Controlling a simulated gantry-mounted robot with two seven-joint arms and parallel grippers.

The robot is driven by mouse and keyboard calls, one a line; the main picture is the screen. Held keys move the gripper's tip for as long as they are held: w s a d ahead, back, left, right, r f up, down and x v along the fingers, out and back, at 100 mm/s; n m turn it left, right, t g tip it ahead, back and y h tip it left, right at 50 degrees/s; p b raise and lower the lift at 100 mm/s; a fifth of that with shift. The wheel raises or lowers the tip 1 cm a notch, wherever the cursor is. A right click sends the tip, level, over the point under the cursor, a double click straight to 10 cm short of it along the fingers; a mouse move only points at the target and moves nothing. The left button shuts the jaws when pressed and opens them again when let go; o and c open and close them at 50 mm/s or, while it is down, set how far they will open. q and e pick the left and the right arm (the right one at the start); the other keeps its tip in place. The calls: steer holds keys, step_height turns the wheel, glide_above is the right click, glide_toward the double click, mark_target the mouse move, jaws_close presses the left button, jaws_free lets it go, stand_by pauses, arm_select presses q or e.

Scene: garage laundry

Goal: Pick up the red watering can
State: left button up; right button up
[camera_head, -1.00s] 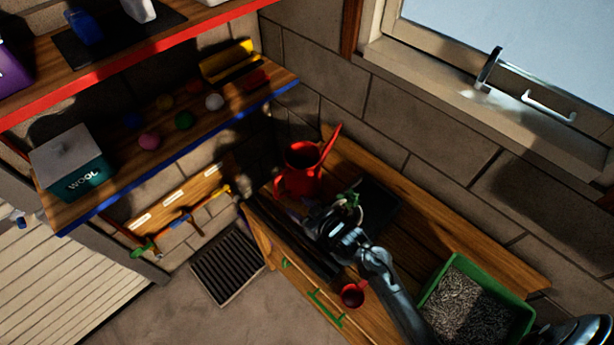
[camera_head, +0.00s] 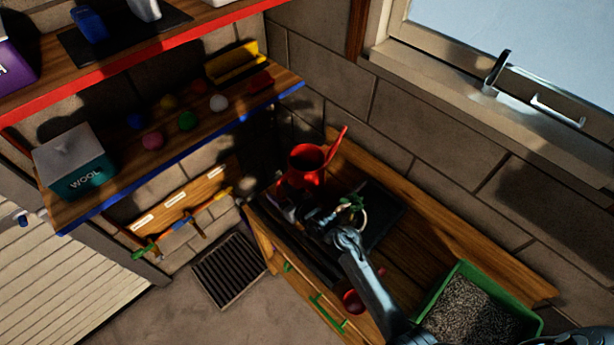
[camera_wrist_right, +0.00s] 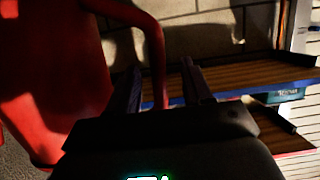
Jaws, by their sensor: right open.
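The red watering can (camera_head: 306,180) stands upright at the far left end of the wooden bench, its spout pointing up and right. My right gripper (camera_head: 292,208) is open, close in front of the can on its near side. In the right wrist view the can body (camera_wrist_right: 40,75) fills the left side. Its curved red handle (camera_wrist_right: 157,50) shows between the two dark fingers (camera_wrist_right: 160,88). I cannot tell whether the fingers touch it. My left gripper is not in view.
A dark tray (camera_head: 388,215) lies on the bench (camera_head: 425,235) beside my right arm, with a ring and green items near it. A red cup (camera_head: 353,302) is partly behind my arm. A green bin (camera_head: 463,272) stands right. A shelf (camera_head: 105,190) with coloured balls is left.

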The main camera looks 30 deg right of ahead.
steer(key=shift+x, duration=0.75)
steer(key=shift+d+f, duration=0.1)
steer(key=shift+f, duration=0.05)
jaws_close()
stand_by(0.7)
